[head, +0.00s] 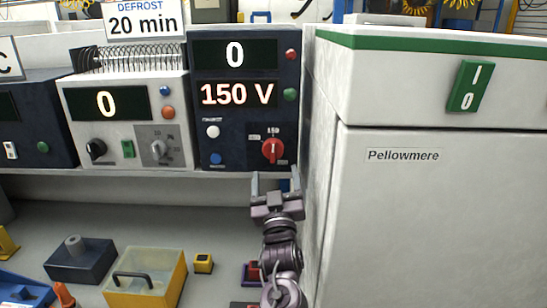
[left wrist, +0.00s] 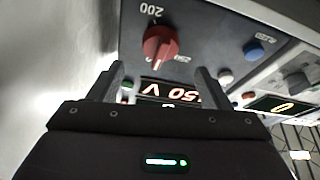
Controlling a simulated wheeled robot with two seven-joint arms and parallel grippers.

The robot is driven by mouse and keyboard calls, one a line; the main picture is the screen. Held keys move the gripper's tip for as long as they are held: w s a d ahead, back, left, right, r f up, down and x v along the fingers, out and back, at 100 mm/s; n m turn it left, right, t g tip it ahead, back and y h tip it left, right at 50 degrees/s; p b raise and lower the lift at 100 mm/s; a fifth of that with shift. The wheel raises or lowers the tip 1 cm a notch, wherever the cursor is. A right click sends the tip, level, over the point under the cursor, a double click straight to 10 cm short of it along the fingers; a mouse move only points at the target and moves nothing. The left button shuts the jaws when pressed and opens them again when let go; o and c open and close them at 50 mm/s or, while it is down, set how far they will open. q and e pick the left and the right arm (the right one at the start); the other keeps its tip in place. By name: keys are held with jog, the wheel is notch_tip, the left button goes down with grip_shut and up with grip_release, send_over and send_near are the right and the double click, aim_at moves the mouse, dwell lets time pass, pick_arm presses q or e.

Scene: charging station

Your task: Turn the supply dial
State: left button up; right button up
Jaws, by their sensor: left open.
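The red supply dial (head: 272,150) is on the front of a dark blue supply unit (head: 240,135), low and to the right. Its white mark stands about upright, and the lit display (head: 238,94) above reads 150 V. My left gripper (head: 276,181) is open and empty just below the dial, its fingers pointing up at the panel. In the left wrist view, the red dial (left wrist: 160,46) shows beyond the gap between the open fingers (left wrist: 160,73), apart from them; a 200 label is beside it. My right gripper is not in view.
A white cabinet (head: 430,210) labelled Pellowmere stands close to the right of my left gripper. A cream unit (head: 125,115) with its own knobs stands left of the supply unit. Below the shelf are a yellow box (head: 148,282) and a dark block (head: 80,262).

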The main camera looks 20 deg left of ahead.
aim_at(272, 157)
pick_arm(q)
jog(key=p+x, duration=0.2)
jog(key=x, duration=0.3)
jog(key=shift+w+a+r, duration=0.15)
jog(key=shift+w, duration=0.1)
jog(key=shift+w+a+r, duration=0.15)
jog(key=shift+w+a, duration=0.1)
jog(key=shift+w, duration=0.35)
jog(key=c, duration=1)
jog(key=shift+o, duration=0.2)
jog(key=m+h+p, duration=0.1)
jog(key=m, duration=0.1)
jog(key=m+h+p, duration=0.1)
jog(key=m, duration=0.1)
jog(key=shift+a+r+m+t, duration=0.15)
jog(key=shift+m+t, duration=0.15)
jog(key=m+h+p, duration=0.1)
jog(key=m+h, duration=0.1)
jog(key=m, duration=0.1)
jog(key=shift+m+h, duration=0.3)
jog(key=shift+m, duration=0.2)
jog(key=shift+f, duration=0.2)
